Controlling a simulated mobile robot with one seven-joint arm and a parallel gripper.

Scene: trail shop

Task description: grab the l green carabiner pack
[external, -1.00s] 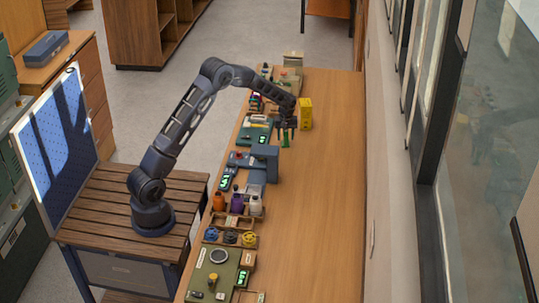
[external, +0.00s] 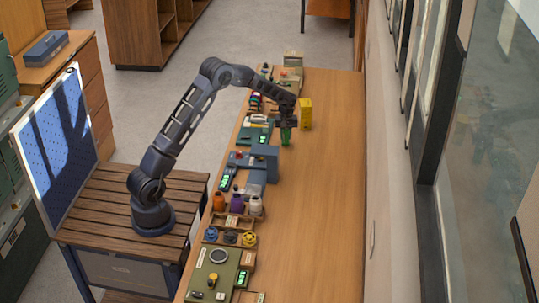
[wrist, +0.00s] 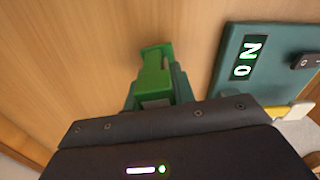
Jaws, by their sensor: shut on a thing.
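A green pack (external: 286,136) hangs at my gripper (external: 286,124) over the wooden counter, right of the row of goods in the external view. In the wrist view the green pack (wrist: 155,77) sticks out beyond the dark gripper body, and my gripper (wrist: 158,98) is shut on it. Its lower part is hidden by the gripper body. I cannot read a size mark on it, nor tell whether it touches the counter.
A teal device with a lit display (wrist: 249,57) lies close to the right of the pack in the wrist view. A yellow box (external: 305,114) stands just right of my gripper. Several bottles and trays line the counter's left edge. The counter's right side (external: 325,200) is clear.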

